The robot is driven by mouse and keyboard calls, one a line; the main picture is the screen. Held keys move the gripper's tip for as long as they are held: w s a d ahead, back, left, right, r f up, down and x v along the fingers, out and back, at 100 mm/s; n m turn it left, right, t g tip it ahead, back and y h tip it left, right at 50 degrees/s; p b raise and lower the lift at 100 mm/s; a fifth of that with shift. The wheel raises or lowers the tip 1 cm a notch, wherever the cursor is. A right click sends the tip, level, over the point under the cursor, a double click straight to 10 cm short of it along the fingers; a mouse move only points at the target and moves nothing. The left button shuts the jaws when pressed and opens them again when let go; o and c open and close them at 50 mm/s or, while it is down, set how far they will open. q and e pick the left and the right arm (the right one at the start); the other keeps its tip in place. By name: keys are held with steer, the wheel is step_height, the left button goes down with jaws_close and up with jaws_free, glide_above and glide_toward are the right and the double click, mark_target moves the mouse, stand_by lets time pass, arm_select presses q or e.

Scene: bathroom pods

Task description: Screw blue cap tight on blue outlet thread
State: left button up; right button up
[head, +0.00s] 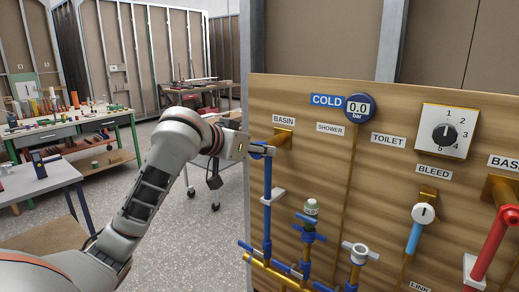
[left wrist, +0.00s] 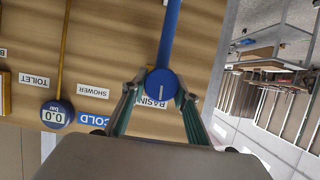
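The blue cap (left wrist: 162,82) is round with a white line on its face. It sits at the end of the blue pipe (left wrist: 170,35) below the BASIN label in the head view. My left gripper (head: 262,149) reaches the top of that pipe from the left. In the left wrist view, the fingers of my left gripper (left wrist: 162,88) lie on both sides of the cap and appear to touch it. The outlet thread is hidden behind the cap, so how tightly it sits cannot be seen. My right gripper is not in view.
Cluttered workbenches (head: 75,128) stand behind on the left. Open floor lies between them and the panel.

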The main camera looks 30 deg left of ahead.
arm_select(q)
steer(key=shift+m+y, duration=0.9)
steer(key=shift+m, duration=0.3)
steer(key=shift+d+m+t+y, duration=0.1)
steer(key=shift+m+t+y, duration=0.2)
steer(key=shift+m, duration=0.3)
steer(key=shift+m+y, duration=0.4)
steer(key=shift+m, duration=0.2)
steer(key=shift+m+y, duration=0.4)
steer(key=shift+m, duration=0.3)
steer(key=shift+m+t, duration=0.4)
steer(key=shift+m, duration=0.1)
steer(key=shift+y, duration=0.3)
